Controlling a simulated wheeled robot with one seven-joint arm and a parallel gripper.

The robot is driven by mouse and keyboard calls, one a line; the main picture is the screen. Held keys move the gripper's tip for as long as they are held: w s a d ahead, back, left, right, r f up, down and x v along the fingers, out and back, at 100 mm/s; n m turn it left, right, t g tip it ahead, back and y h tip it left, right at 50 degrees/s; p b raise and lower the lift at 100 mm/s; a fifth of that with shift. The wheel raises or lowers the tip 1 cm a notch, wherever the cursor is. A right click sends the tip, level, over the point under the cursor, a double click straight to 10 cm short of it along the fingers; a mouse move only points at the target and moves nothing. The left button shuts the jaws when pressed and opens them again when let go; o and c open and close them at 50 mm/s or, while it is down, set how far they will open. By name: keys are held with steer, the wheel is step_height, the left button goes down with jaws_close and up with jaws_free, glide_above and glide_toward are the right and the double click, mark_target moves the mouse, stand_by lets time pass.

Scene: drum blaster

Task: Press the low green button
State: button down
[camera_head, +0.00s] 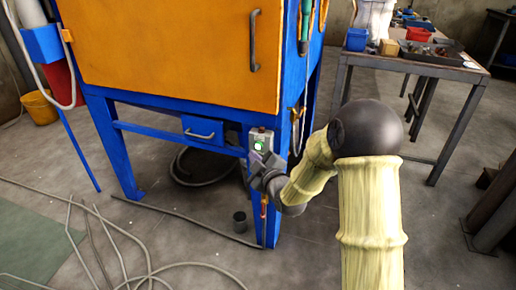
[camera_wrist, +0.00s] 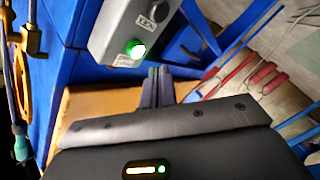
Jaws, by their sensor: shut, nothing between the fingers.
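The low green button (camera_head: 258,146) glows on a small grey control box (camera_head: 262,137) fixed to the blue leg of the drum blaster cabinet. In the wrist view the green button (camera_wrist: 135,49) is lit, below a dark button on the same grey box (camera_wrist: 128,22). My gripper (camera_head: 256,158) is just below the green button in the head view. In the wrist view my gripper's fingers (camera_wrist: 158,74) are together and empty, a little to the right of and below the button. I cannot tell whether they touch the box.
The blue cabinet frame (camera_head: 150,127) has an orange door (camera_head: 180,50) above. Hoses and tools hang on its right side. Hoses (camera_head: 110,250) lie across the floor. A workbench (camera_head: 420,65) stands at the right.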

steer(key=s, duration=0.1)
steer(key=s+a+b, duration=0.1)
steer(key=s, duration=0.1)
steer(key=shift+a, duration=0.1)
steer(key=shift+s, duration=0.1)
stand_by(0.7)
